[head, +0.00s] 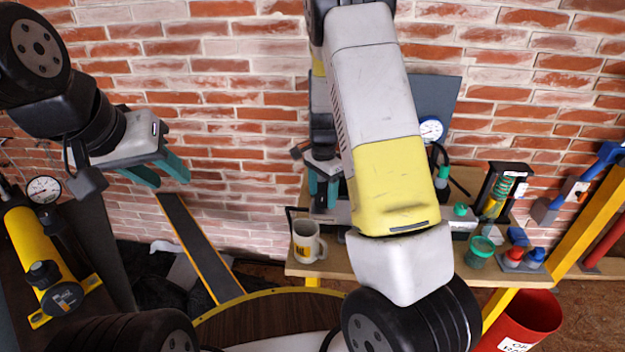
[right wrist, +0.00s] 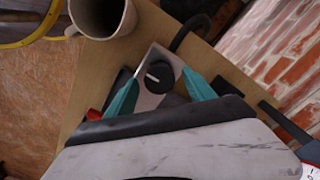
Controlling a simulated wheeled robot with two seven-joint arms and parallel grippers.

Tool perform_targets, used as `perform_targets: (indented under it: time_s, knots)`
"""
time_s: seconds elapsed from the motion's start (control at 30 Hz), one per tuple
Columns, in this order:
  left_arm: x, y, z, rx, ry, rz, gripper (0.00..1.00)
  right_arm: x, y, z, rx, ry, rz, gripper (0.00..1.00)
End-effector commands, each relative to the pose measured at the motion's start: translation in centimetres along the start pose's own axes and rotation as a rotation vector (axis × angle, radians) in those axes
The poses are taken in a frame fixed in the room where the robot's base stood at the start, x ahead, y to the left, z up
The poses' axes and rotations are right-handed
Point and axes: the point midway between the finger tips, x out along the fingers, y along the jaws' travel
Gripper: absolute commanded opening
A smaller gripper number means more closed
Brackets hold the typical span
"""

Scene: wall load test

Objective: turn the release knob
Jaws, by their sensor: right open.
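The release knob (right wrist: 158,76) is a round black dial with a pale mark, on top of a light grey block (right wrist: 150,101). My right gripper (right wrist: 162,73) is open, with one teal finger on each side of the knob in the right wrist view; I cannot tell whether they touch it. My left gripper (head: 171,179) is open and empty, in the air at the left before the brick wall.
A mug (head: 306,241) stands on the bench (head: 322,268) close left of the block. A black hose (right wrist: 190,32) curves beside the knob. A red bin (head: 530,318) is below.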

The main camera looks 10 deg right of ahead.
Motion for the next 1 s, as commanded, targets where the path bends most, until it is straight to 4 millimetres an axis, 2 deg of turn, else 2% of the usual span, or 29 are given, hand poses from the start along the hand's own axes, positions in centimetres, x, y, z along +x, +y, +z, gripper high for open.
perform_targets:
  time_s: [0.3, 0.6, 1.0]
  knots:
    - [0.00, 0.00, 0.00, 0.000, 0.000, 0.000, 0.36, 0.31, 0.00, 0.00, 0.000, 0.000, 0.000, 0.61]
    - [0.00, 0.00, 0.00, 0.000, 0.000, 0.000, 0.36, 0.29, -0.01, -0.01, 0.000, 0.000, -0.001, 0.02]
    - [0.00, 0.00, 0.00, 0.000, 0.000, 0.000, 0.36, 0.26, 0.01, -0.07, -0.077, 0.000, -0.001, 0.01]
